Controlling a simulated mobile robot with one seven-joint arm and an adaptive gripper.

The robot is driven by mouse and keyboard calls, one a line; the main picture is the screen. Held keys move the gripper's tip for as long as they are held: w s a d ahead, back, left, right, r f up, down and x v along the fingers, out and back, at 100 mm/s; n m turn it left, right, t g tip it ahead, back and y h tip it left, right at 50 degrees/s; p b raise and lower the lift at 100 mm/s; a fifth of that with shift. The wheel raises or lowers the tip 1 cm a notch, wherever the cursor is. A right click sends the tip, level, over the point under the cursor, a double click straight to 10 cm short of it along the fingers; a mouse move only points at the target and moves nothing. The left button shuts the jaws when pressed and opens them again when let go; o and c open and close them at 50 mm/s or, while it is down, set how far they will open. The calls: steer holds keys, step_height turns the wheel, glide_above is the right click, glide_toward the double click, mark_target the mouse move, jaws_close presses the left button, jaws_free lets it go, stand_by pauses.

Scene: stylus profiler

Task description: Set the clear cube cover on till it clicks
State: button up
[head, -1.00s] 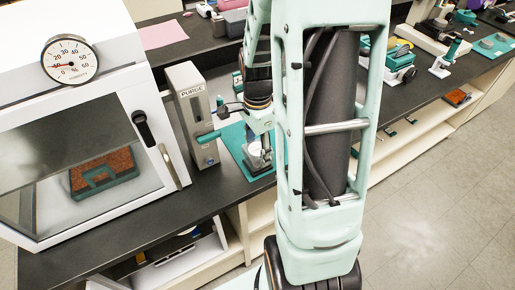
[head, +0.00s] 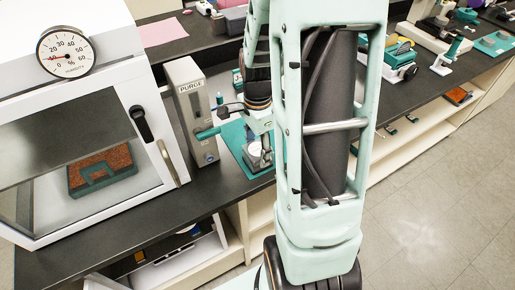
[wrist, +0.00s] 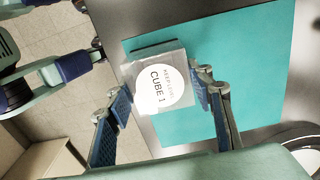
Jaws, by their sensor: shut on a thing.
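In the wrist view a clear, boxy cover (wrist: 183,60) surrounds a round white label (wrist: 160,88) that reads "KEEP LEVEL" and "CUBE 1". I cannot tell whether the label is on the cover or on something under it. My gripper (wrist: 162,92) has its blue-padded fingers on either side of the cover and is shut on it. The cover is over or on a teal mat (wrist: 250,60); its contact below is hidden. In the head view my arm hides most of the gripper; the mat (head: 233,137) shows beside it.
A grey box marked PURGE (head: 190,110) stands close left of the mat. A white cabinet with a humidity gauge (head: 65,52) is further left. Several instruments stand along the dark bench to the right. The bench's front edge is near the mat.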

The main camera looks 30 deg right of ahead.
mark_target(258, 149)
steer(key=shift+f, duration=0.2)
stand_by(0.3)
steer(key=o, duration=1.7)
steer(key=shift+o, duration=0.2)
steer(key=shift+r, duration=0.1)
steer(key=shift+c, duration=0.3)
step_height(258, 149, up, 7)
steer(key=p, duration=0.5)
